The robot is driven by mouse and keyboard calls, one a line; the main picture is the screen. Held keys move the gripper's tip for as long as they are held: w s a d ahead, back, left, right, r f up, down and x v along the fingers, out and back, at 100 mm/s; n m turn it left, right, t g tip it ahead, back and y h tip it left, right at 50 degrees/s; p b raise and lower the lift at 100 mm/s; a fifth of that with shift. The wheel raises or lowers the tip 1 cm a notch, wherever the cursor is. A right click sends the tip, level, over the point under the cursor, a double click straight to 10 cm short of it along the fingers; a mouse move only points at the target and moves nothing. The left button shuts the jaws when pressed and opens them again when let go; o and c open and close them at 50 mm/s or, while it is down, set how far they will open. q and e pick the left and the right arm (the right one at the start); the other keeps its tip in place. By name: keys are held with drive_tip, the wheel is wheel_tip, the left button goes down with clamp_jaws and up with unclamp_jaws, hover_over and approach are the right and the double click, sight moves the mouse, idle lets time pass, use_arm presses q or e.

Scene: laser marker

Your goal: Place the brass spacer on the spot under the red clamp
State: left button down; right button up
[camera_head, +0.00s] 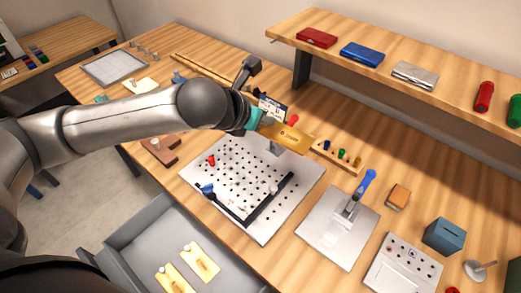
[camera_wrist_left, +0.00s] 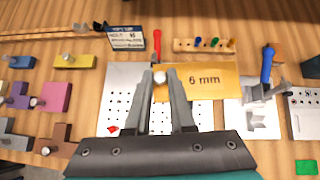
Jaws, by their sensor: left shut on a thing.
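My left gripper (camera_head: 258,120) is shut on the knob of a flat brass spacer (camera_head: 288,137). In the left wrist view the spacer (camera_wrist_left: 210,80) is marked "6 mm", and its pale knob sits between the fingertips (camera_wrist_left: 161,82). The spacer appears held above the far part of a white perforated plate (camera_head: 225,165). The red clamp handle (camera_head: 294,119) shows just beyond the spacer, and also in the left wrist view (camera_wrist_left: 157,44). The spot under the clamp is hidden by the spacer and gripper. My right gripper is out of view.
A blue-handled clamp on a metal plate (camera_head: 332,238) stands to the right. A black L-shaped fence (camera_head: 272,205) and a red peg (camera_head: 211,160) are on the perforated plate. An open grey drawer (camera_head: 125,238) holds brass pieces. A small sign (camera_wrist_left: 126,38) stands behind.

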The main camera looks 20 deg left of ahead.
use_arm(q)
drive_tip(key=w+a+r+m+p, duration=0.1)
drive_tip(key=w+a+r+p, duration=0.25)
drive_tip(key=a+p, duration=0.3)
drive_tip(key=shift+h, duration=0.4)
drive_tip(key=f+b, duration=0.1)
drive_tip(key=f, duration=0.4)
drive_tip(key=f+b, duration=0.1)
drive_tip(key=f, duration=0.5)
drive_tip(key=a+f+b, duration=0.1)
drive_tip(key=f, duration=0.5)
drive_tip(key=shift+w, duration=0.1)
drive_tip(key=shift+d+f+b, duration=0.1)
drive_tip(key=shift+f+b, duration=0.45)
drive_tip(key=shift+f, duration=1.2)
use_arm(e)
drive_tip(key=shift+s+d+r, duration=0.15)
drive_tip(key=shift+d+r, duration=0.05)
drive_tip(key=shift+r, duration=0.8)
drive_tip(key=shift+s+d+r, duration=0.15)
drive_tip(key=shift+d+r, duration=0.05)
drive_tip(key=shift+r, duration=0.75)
use_arm(q)
drive_tip(key=shift+f, duration=0.1)
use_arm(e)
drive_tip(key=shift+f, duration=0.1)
